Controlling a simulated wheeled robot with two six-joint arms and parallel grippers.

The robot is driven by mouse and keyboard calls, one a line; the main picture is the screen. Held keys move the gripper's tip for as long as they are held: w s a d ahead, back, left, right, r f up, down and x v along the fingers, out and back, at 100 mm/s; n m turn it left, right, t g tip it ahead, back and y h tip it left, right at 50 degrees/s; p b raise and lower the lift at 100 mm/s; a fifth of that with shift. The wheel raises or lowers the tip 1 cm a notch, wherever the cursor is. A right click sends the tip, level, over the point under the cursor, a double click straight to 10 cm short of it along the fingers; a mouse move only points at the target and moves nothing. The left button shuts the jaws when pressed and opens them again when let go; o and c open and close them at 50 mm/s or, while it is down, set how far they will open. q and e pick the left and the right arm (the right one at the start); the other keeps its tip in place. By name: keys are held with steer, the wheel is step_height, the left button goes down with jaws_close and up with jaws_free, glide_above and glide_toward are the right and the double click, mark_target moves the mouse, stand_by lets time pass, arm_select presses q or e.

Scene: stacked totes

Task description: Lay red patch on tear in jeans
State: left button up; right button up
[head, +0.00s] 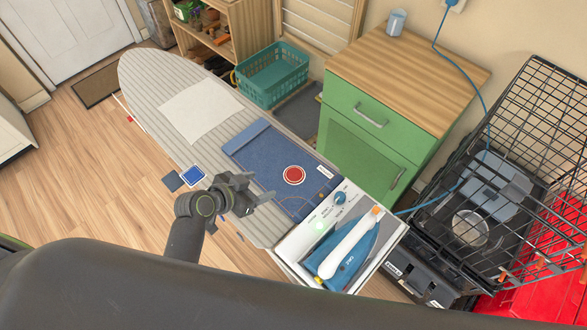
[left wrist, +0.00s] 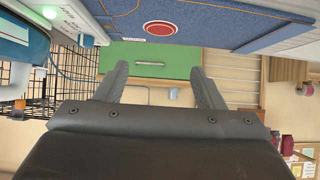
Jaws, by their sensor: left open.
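The blue jeans (head: 262,160) lie flat on the striped ironing board (head: 150,82). The round red patch (head: 293,175) lies on the jeans towards their right part, and it also shows in the left wrist view (left wrist: 160,28). No tear shows around it; whether one lies under the patch I cannot tell. My left gripper (head: 259,190) is open and empty, above the near edge of the board, to the left of the red patch and apart from it. Its two fingers also show spread in the left wrist view (left wrist: 160,70). My right gripper is out of view.
A white cloth (head: 200,108) lies farther up. A blue-and-white iron (head: 342,258) rests at the right end. A green cabinet (head: 365,140) and teal basket (head: 270,78) stand behind.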

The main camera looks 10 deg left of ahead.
arm_select(q)
steer(key=shift+s+a+r, duration=0.2)
steer(key=shift+s+r, duration=0.1)
steer(key=shift+r, duration=0.45)
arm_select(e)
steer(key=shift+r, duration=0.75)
